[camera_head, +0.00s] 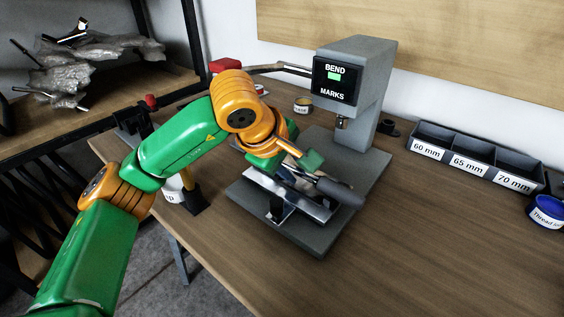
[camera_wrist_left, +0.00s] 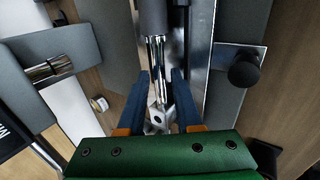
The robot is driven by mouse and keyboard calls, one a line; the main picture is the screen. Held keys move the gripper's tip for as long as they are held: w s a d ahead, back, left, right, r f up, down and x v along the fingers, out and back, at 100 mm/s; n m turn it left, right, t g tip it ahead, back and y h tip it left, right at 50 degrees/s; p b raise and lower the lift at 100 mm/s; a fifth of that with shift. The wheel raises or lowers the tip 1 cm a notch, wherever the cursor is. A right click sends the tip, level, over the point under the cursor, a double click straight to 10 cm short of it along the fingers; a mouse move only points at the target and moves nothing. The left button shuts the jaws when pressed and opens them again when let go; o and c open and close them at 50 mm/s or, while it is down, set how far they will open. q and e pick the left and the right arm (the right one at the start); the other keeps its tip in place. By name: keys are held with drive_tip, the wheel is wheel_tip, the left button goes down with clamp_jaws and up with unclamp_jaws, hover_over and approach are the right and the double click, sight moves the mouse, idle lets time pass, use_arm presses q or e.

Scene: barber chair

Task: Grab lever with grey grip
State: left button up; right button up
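The lever's dark grey grip (camera_head: 340,191) sticks out to the right over the metal rail of the bending machine (camera_head: 365,60). In the left wrist view the grey grip (camera_wrist_left: 153,16) is at the top, with a bright metal rod running down from it to a pivot piece. My left gripper (camera_wrist_left: 158,80) is open, its two blue fingers on either side of the rod and pivot, below the grip. Gaps show beside the rod. In the head view my arm's end hides the fingers and part of the lever. My right gripper is not in view.
The machine's base plate (camera_head: 314,238) stands on the wooden table (camera_head: 420,240). Labelled bins (camera_head: 470,160) stand at the right, with a blue container (camera_head: 547,212) near them. A small tin (camera_head: 302,105) stands behind my arm. A black knob (camera_wrist_left: 243,72) sits beside the rail.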

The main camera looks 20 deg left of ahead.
use_arm(q)
drive_tip(key=shift+w+f, duration=0.2)
drive_tip(key=shift+f, duration=0.05)
drive_tip(key=shift+s+r, duration=0.1)
drive_tip(key=shift+s, duration=0.05)
clamp_jaws()
idle(1.1)
